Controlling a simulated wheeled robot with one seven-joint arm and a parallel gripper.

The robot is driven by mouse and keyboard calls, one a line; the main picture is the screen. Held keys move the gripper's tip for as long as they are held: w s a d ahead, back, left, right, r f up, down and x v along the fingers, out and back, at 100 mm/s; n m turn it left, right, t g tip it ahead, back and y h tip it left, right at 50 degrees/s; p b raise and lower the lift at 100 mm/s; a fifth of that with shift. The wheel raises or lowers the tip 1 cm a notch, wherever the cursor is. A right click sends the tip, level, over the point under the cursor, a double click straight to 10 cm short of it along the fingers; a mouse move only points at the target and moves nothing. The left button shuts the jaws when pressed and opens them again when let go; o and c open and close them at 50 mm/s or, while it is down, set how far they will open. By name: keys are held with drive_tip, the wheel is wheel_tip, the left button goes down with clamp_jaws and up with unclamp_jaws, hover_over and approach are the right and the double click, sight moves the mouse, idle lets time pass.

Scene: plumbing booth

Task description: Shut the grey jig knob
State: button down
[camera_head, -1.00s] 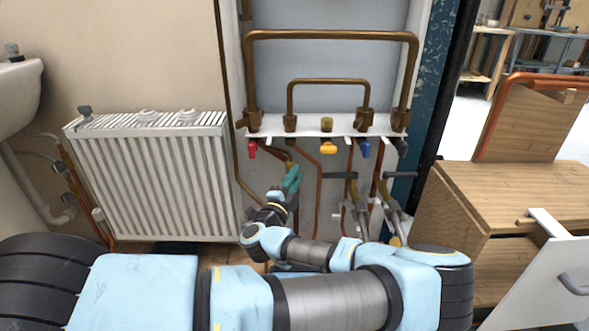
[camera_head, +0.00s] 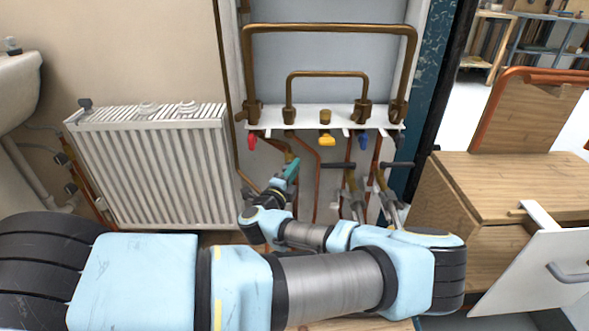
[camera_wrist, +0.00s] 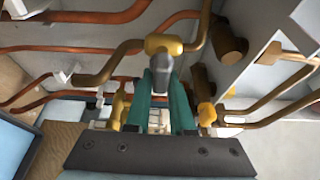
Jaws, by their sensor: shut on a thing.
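My gripper (camera_head: 291,169) has teal fingers and reaches up to the lower left of the pipe panel, beneath the red knob. In the wrist view the two fingers (camera_wrist: 164,76) close on a small grey piece, apparently the grey jig knob (camera_wrist: 161,64), just under a brass valve body (camera_wrist: 164,44). The fingers hide most of it, so its turn angle cannot be told. In the head view the knob is hidden behind my gripper.
The panel carries a red knob (camera_head: 252,142), a yellow knob (camera_head: 327,141) and a blue knob (camera_head: 363,141). Black-handled valves (camera_head: 338,164) stand right of my gripper. A white radiator (camera_head: 150,165) is at left, a wooden cabinet (camera_head: 510,185) at right. Copper pipes surround the fingers.

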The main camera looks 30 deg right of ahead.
drive_tip(key=shift+w+a+f, duration=0.1)
drive_tip(key=shift+w+a, duration=0.15)
drive_tip(key=shift+a, duration=0.15)
drive_tip(key=c, duration=1.1)
unclamp_jaws()
drive_tip(key=o, duration=0.3)
drive_tip(key=shift+d, duration=0.1)
drive_tip(key=shift+s+d, duration=0.1)
drive_tip(key=p+v, duration=0.1)
drive_tip(key=v, duration=0.9)
drive_tip(key=shift+s+a, duration=0.3)
drive_tip(key=shift+o, duration=0.3)
